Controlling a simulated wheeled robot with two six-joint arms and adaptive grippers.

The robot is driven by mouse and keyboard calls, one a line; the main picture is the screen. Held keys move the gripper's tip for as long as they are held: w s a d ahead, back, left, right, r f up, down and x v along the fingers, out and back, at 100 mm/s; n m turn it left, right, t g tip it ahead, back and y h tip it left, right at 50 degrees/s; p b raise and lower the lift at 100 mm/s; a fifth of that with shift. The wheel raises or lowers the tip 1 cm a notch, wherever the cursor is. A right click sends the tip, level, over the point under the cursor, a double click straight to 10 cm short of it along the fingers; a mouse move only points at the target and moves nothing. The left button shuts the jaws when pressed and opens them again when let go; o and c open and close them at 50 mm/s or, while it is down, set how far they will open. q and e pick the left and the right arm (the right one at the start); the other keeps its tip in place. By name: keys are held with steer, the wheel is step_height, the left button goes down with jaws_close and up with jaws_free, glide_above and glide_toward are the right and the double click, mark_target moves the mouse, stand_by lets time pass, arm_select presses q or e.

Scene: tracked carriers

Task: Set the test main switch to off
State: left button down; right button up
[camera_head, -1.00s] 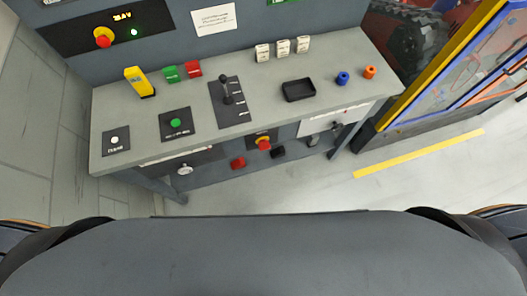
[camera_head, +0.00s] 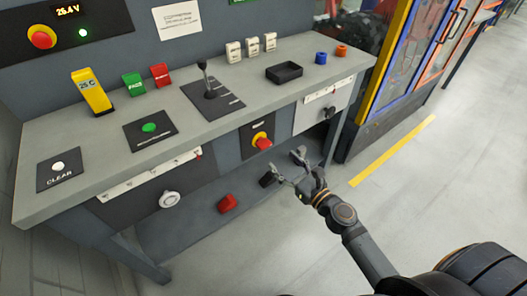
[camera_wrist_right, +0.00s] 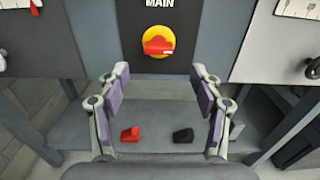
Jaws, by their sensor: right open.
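The main switch is a red rotary handle on a yellow disc (camera_head: 258,139), set in a dark plate on the bench's front below the worktop. In the right wrist view the switch (camera_wrist_right: 158,42) sits under the word MAIN, its red handle lying roughly sideways. My right gripper (camera_head: 284,168) is open and empty in front of the bench, below and to the right of the switch. In the right wrist view its two fingers (camera_wrist_right: 159,88) stand apart, below the switch and not touching it. My left gripper is out of view.
The worktop (camera_head: 215,125) above holds a lever (camera_head: 209,85), a green button (camera_head: 149,128), a black tray (camera_head: 284,73) and several coloured pieces. A red block (camera_head: 227,203) lies on the lower shelf. A round knob (camera_head: 169,200) is on the front at left. Open floor lies right.

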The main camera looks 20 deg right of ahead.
mark_target(267, 147)
steer(key=p+x, duration=0.2)
steer(key=x, duration=0.8)
steer(key=shift+a, duration=0.1)
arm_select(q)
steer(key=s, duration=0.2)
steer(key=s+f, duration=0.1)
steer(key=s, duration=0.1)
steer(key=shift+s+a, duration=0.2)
arm_select(e)
steer(key=c, duration=1.1)
